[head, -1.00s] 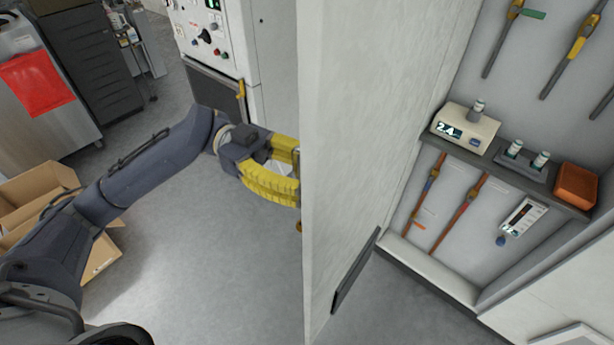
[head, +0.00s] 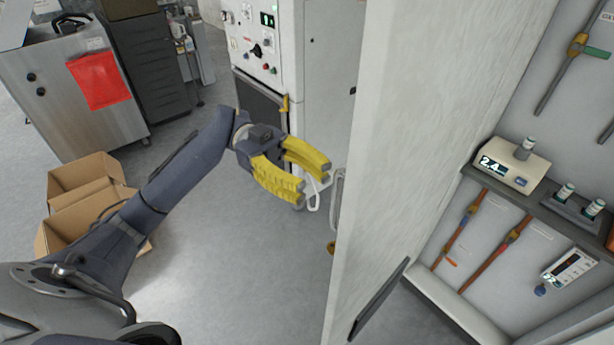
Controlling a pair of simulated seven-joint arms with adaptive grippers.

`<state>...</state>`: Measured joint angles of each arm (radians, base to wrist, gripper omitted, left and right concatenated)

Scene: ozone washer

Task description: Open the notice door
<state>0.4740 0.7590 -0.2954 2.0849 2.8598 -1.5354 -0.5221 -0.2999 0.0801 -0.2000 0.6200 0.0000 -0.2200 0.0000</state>
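The notice door is most likely the tall pale door (head: 425,130), standing swung out and seen nearly edge-on in the middle of the head view. A metal handle (head: 337,205) shows on its left face, with a small brass-coloured piece below it. My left gripper (head: 316,182) has yellow fingers spread apart and empty. It is just left of the handle, with a small gap in the picture. My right gripper is not in view.
Right of the door is an open recess with a grey shelf holding a meter (head: 508,165) and small bottles. A white control cabinet (head: 265,45) stands behind my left gripper. Cardboard boxes (head: 85,185) lie at the left. The floor between is clear.

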